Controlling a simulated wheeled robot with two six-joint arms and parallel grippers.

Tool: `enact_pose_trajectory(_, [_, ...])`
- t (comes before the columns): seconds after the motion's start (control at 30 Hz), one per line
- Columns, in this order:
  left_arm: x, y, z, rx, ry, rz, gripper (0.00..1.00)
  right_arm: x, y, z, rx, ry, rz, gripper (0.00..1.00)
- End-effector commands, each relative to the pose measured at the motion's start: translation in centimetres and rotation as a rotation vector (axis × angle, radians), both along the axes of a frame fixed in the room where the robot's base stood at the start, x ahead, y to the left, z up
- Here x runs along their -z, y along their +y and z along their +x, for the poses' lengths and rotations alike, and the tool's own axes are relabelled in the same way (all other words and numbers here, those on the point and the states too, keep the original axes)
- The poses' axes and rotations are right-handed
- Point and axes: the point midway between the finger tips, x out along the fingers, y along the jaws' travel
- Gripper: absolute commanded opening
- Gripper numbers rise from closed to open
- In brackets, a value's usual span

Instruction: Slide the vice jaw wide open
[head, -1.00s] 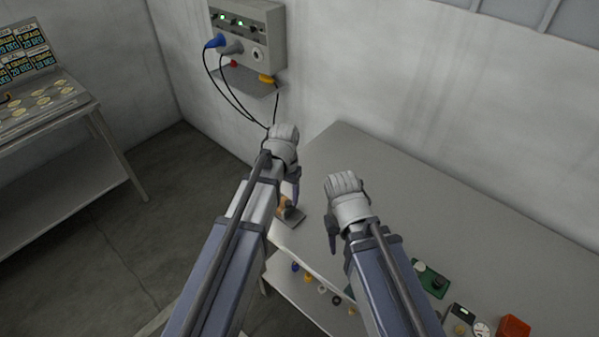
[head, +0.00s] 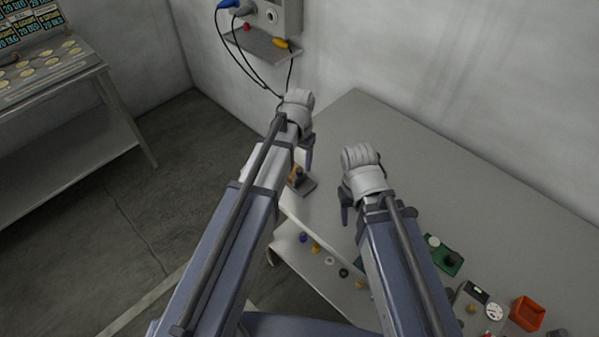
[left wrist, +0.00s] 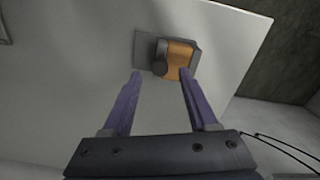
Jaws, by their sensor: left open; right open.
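The vice (head: 300,178) is a small orange-brown and grey block on a dark grey base plate, near the table's left edge in the head view. In the left wrist view its orange block (left wrist: 178,56) stands beside a darker grey part with a rounded end (left wrist: 159,66). I cannot tell how far apart its jaws are. My left gripper (left wrist: 160,74) is open and empty, its fingertips pointing at the vice. No clear contact shows; in the head view my left gripper (head: 308,152) partly hides the area. My right gripper (head: 346,214) is open and empty, right of the vice.
The grey table (head: 450,190) is bare toward its back. A green tray (head: 447,258), a dial (head: 494,311) and an orange bin (head: 527,313) lie at the right. A control box (head: 275,14) with cables hangs on the wall. Several small parts lie on a lower shelf.

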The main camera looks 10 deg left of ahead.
Motion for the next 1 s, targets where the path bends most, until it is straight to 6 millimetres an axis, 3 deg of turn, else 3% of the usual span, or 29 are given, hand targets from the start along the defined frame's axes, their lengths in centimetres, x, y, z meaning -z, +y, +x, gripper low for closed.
enact_pose_trajectory(0.03, [1.4, 0.0, 0.0, 0.000, 0.000, 0.000, 0.59, 1.4, 0.0, 0.0, 0.000, 0.000, 0.000, 0.50])
enact_pose_trajectory(0.2, [2.7, 0.0, 0.0, 0.000, 0.000, 0.000, 0.59, 2.7, 0.0, 0.0, 0.000, 0.000, 0.000, 0.50])
enact_pose_trajectory(0.53, [2.7, 0.0, 0.0, 0.000, 0.000, 0.000, 0.59, 2.7, 0.0, 0.0, 0.000, 0.000, 0.000, 0.50])
enact_pose_trajectory(1.0, [2.7, 0.0, 0.0, 0.000, 0.000, 0.000, 0.06, 2.7, 0.0, 0.0, 0.000, 0.000, 0.000, 0.50])
